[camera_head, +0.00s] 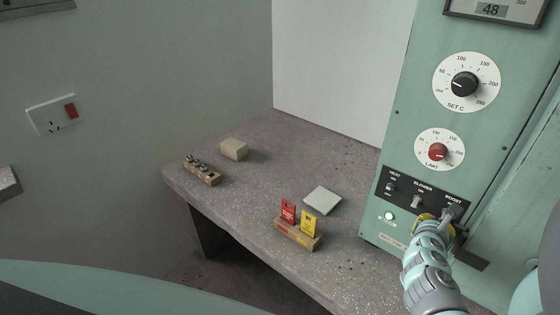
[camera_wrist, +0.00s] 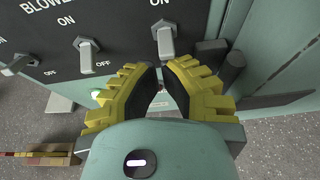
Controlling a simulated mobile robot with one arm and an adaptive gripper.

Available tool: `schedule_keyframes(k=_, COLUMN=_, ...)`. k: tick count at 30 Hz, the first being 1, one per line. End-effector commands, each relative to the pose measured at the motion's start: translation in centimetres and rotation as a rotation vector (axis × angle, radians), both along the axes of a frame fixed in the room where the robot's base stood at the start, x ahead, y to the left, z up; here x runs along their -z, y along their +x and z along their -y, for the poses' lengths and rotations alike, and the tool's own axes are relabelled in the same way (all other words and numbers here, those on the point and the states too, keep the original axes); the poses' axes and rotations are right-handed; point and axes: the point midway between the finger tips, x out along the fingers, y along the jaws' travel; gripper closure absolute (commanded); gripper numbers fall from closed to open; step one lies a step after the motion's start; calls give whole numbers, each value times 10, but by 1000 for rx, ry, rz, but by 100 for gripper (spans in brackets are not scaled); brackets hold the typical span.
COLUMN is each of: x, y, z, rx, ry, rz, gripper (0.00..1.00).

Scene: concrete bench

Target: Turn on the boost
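The boost switch is a grey toggle lever under the BOOST label on a black switch panel (camera_head: 425,198). In the wrist view the boost lever (camera_wrist: 165,40) points downward, below an ON mark. Its lower end is just beyond my fingertips, about in line with the gap between them. My gripper (camera_wrist: 160,72) has yellow fingers with black pads, with a narrow gap between the tips and nothing held. Contact with the lever cannot be told. In the head view my gripper (camera_head: 437,222) is at the panel's lower right and partly covers the boost switch.
The blower lever (camera_wrist: 86,46) stands left of the boost lever, with the heat lever (camera_head: 389,187) farther left. A lit button (camera_head: 389,216) is below. Dials (camera_head: 464,84) are above. On the bench are a tag holder (camera_head: 298,236), a pale slab (camera_head: 322,200) and a block (camera_head: 234,149).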

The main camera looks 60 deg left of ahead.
Motion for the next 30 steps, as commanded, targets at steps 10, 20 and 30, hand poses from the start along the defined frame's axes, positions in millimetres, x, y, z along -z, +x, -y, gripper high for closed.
schedule_keyframes(k=10, x=-6, y=-1, z=-1, rx=-4, ry=-15, rz=-46, gripper=100)
schedule_keyframes(k=20, x=-8, y=-2, z=0, rx=-4, ry=-33, rz=-104, gripper=100)
schedule_keyframes(k=30, x=-5, y=-3, z=0, rx=-1, ry=-39, rz=-133, gripper=100)
